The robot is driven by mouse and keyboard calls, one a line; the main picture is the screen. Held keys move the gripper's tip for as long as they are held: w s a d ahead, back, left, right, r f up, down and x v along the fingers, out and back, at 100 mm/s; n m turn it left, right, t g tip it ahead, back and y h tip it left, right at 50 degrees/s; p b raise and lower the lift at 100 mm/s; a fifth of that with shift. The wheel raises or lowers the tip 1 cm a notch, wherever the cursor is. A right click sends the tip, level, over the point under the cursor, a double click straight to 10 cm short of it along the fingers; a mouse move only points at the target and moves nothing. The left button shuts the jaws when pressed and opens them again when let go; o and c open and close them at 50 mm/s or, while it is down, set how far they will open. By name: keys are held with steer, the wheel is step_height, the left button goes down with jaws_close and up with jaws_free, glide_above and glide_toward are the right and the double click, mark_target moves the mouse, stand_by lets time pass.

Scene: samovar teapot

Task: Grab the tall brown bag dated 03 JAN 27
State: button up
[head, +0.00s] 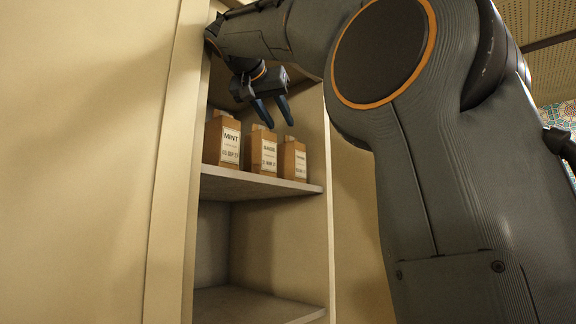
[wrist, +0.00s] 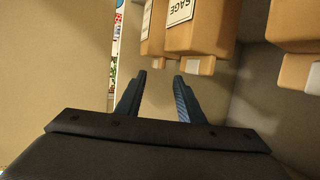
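Three brown paper bags stand upright in a row on a cupboard shelf: a left bag labelled MINT (head: 222,152), a middle bag (head: 262,160) and a right bag (head: 293,168). MINT looks the tallest in the head view. Their date lines are too small to read. My gripper (head: 277,122) is open and empty, its blue fingers pointing down just above the middle and right bags. In the wrist view my gripper (wrist: 160,75) has nothing between its fingers. A bag labelled SAGE (wrist: 205,35) shows beyond the fingers, with another bag (wrist: 152,40) beside it and one (wrist: 293,25) at the right.
The upper shelf (head: 262,185) holds the bags, and a lower shelf (head: 255,305) looks empty. The cupboard's left upright (head: 172,180) and its side wall close to the right bag bound the opening. My arm hides the upper right of the cupboard.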

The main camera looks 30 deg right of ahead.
mark_target(287, 142)
steer(key=p+x, duration=0.3)
steer(key=x, duration=0.3)
steer(key=shift+d+f, duration=0.2)
steer(key=shift+d, duration=0.15)
jaws_close()
stand_by(1.1)
